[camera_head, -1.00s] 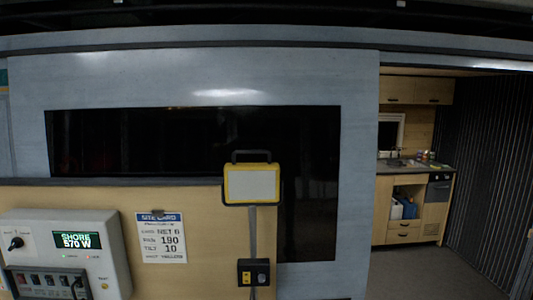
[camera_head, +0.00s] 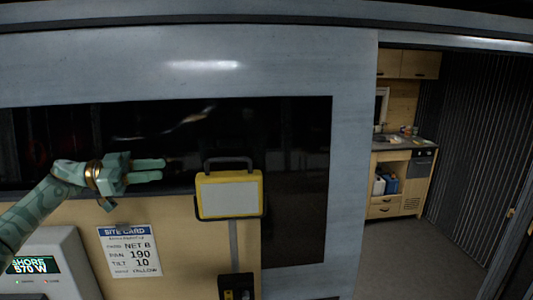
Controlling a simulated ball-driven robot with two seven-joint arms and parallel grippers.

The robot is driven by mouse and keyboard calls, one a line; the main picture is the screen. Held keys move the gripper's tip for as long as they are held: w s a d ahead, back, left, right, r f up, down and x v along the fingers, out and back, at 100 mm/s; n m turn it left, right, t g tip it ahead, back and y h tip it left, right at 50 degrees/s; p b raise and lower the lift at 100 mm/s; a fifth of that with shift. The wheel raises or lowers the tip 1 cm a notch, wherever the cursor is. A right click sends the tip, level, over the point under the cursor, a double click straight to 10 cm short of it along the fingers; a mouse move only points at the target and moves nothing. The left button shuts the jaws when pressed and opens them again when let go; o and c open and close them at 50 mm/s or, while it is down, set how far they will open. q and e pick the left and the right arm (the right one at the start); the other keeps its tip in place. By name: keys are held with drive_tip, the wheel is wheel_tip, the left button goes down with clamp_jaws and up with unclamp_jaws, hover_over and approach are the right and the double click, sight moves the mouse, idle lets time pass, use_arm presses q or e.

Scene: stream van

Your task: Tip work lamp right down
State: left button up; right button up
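The work lamp (camera_head: 229,196) has a yellow frame, a pale grey face and a dark handle on top. It stands on a grey post in front of the wooden panel, its face toward me. My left gripper (camera_head: 163,170) is green and comes in from the left, a little to the left of the lamp's upper part. Its two fingers point right toward the lamp, with a gap between them and nothing held. It looks apart from the lamp. My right gripper is not in view.
A site card (camera_head: 130,251) on the panel reads pan 190, tilt 10. A control box (camera_head: 58,262) with a green display is at lower left. A dark box (camera_head: 236,287) sits on the post below the lamp. A kitchenette (camera_head: 401,180) is at the right.

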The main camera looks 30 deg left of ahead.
use_arm(q)
drive_tip(key=g+p, duration=0.1)
drive_tip(key=p, duration=0.1)
approach(220, 159)
drive_tip(key=shift+m+h, duration=0.3)
drive_tip(key=p+x, duration=0.1)
drive_tip(key=x, duration=0.2)
drive_tip(key=p+x, duration=0.1)
drive_tip(key=x, duration=0.2)
drive_tip(key=p+x, duration=0.2)
drive_tip(key=x, duration=0.2)
drive_tip(key=shift+w+a+f, duration=0.2)
drive_tip(key=shift+w+f, duration=0.05)
drive_tip(key=shift+f, duration=0.05)
drive_tip(key=shift+w+d+f, duration=0.2)
drive_tip(key=shift+w+d, duration=0.2)
drive_tip(key=shift+d, duration=0.05)
clamp_jaws()
